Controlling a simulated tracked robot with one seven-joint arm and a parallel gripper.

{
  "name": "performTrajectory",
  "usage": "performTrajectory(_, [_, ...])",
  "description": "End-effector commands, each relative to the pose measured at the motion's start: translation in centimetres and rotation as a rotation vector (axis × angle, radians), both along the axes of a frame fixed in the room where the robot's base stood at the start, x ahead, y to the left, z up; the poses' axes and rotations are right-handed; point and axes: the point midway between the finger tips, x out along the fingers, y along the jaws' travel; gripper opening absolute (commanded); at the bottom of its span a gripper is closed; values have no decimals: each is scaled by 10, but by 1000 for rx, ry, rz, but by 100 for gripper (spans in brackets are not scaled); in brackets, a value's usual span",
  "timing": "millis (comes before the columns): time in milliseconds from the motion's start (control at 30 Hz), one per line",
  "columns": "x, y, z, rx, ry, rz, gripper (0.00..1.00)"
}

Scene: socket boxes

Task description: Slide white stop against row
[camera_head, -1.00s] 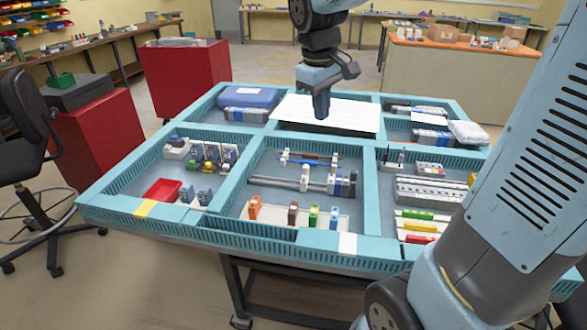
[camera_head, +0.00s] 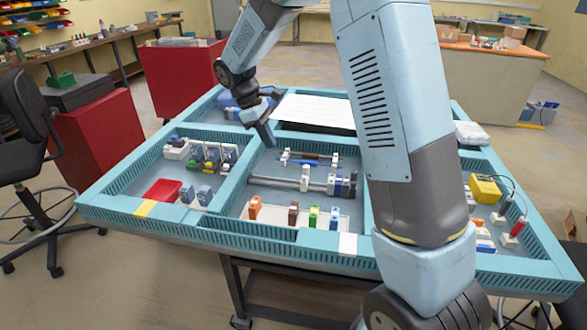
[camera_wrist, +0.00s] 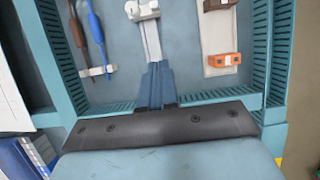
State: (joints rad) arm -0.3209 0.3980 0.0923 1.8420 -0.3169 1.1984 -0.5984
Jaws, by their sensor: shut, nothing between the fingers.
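In the head view, a grey rail (camera_head: 275,182) lies across the middle compartment. A small white stop (camera_head: 304,178) sits on it near mid-length, apart from the row of white and blue modules (camera_head: 341,184) at its right end. My gripper (camera_head: 269,143) is shut and empty, above the left part of this compartment. In the wrist view, my gripper (camera_wrist: 156,88) is over one end of the rail (camera_wrist: 151,42), fingers together. The white stop (camera_wrist: 143,9) shows at the top edge, ahead of the fingers; the row is out of that view.
A pale strip (camera_head: 255,222) with orange, brown, blue and green blocks lies in front of the rail. Brown and blue leads (camera_head: 310,157) lie behind it. Blue slotted walls (camera_wrist: 85,108) enclose the compartment. My arm hides part of the right compartments.

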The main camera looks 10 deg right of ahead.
Motion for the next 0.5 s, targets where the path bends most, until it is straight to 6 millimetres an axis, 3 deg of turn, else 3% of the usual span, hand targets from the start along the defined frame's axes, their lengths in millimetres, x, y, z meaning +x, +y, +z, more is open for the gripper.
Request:
performTrajectory(267, [-1, -4, -20, -4, 9, 8, 0])
performTrajectory(500, [-7, -19, -58, -5, 10, 7, 0])
